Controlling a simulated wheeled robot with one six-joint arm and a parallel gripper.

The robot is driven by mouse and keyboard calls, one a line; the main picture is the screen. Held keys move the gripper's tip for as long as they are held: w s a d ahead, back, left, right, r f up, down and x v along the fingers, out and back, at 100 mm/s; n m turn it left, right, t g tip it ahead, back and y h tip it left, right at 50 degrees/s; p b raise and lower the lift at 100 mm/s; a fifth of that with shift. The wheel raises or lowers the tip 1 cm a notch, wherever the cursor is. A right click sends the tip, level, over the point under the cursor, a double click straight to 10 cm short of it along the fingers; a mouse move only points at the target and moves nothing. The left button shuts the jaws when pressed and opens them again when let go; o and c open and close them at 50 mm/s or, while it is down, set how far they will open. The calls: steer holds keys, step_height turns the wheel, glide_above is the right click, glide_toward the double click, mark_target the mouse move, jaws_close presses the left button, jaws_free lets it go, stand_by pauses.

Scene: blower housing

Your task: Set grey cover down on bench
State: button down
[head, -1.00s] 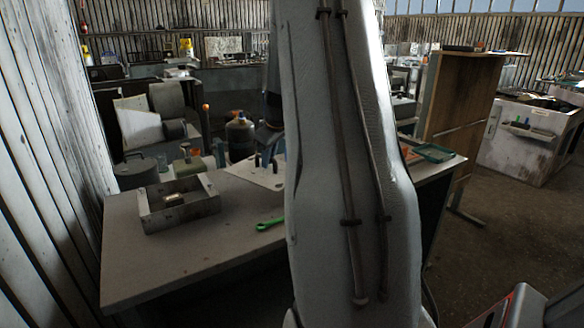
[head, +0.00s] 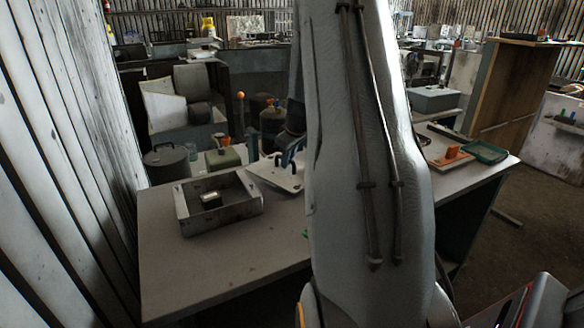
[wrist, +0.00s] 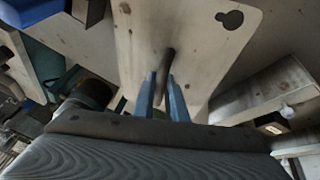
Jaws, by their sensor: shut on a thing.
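The grey cover (head: 268,176) is a flat pale plate above or on the back of the bench (head: 205,280), partly hidden by my arm in the head view. In the wrist view the cover (wrist: 200,35) has rounded corners, a keyhole-shaped hole and a dark upright handle. My gripper (wrist: 162,80) has its two blue fingers shut on this handle. In the head view my gripper (head: 290,156) shows just left of my arm. I cannot tell whether the cover touches the bench top.
An open metal housing (head: 225,222) with a small block inside stands on the bench, left of the cover. A lidded grey pot (head: 167,165) and green can (head: 222,158) stand behind. A green tray (head: 485,152) and orange block (head: 452,152) lie right. The bench's front left is clear.

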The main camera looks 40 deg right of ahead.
mark_target(287, 170)
steer(key=shift+f+p, duration=0.4)
steer(key=shift+f, duration=1.35)
steer(key=shift+f, duration=0.15)
steer(key=c, duration=1.8)
jaws_free()
steer(key=shift+o, duration=0.2)
